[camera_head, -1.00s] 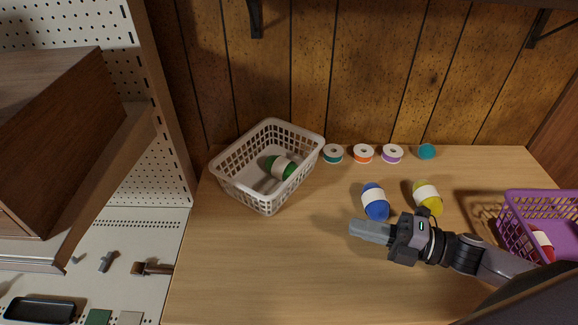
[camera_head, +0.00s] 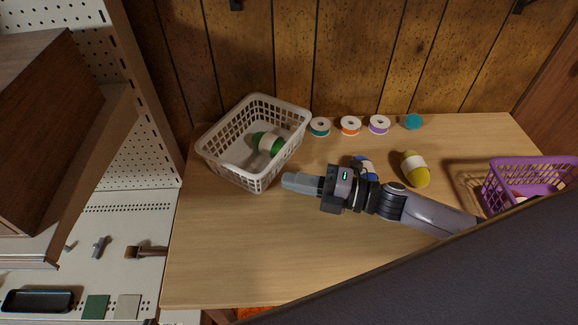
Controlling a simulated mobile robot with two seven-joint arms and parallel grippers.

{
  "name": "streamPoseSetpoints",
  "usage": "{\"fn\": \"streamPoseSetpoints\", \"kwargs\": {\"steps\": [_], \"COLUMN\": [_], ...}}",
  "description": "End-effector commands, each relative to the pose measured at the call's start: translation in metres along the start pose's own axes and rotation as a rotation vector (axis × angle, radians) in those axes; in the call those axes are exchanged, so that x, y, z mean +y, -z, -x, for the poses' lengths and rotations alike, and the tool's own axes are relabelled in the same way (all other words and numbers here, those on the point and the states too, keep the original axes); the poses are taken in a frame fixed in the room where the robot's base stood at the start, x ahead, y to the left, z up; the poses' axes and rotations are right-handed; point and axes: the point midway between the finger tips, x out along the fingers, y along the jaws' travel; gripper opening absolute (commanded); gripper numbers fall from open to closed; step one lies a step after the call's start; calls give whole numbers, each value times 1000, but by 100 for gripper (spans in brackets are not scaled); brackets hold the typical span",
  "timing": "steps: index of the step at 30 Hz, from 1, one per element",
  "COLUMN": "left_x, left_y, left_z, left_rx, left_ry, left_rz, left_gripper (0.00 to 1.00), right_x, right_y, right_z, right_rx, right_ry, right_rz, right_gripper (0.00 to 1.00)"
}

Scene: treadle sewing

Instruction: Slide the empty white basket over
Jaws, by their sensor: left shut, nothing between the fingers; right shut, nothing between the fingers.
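The white basket (camera_head: 228,169) stands upright at the back left of the wooden table, made of open lattice. It is not empty in this view: a green thread cone with a white band (camera_head: 267,144) lies in it. My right gripper (camera_head: 288,181) reaches in from the right, its fingers shut and empty, pointing left. Its tips are just right of the basket's near right corner, with a small gap that seems to separate them. My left gripper is not in view.
A blue cone (camera_head: 364,163) is partly hidden behind my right arm; a yellow cone (camera_head: 415,169) lies beyond it. Several small spools (camera_head: 350,125) line the back. A purple basket (camera_head: 530,180) stands at right. The table (camera_head: 240,250) is clear in front.

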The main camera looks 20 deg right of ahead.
Motion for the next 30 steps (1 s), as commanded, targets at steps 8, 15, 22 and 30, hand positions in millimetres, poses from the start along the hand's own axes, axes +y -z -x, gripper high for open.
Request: {"fn": "streamPoseSetpoints", "kwargs": {"steps": [8, 15, 22, 30], "left_x": [0, 0, 0, 0], "left_y": [2, 3, 3, -9], "left_z": [1, 1, 1, -8], "left_rx": [1, 2, 3, 4], "left_ry": [0, 0, 0, 0], "left_rz": [0, 0, 0, -1], "left_gripper": [0, 0, 0, 0], "right_x": [0, -1, -1, -3], "right_y": [-22, -26, -26, -44], "right_z": [-18, -22, -22, -40], "right_rx": [-2, -2, -2, -4], "right_ry": [2, 2, 2, 0], "right_rz": [1, 1, 1, 4], "right_gripper": [0, 0, 0, 0]}}
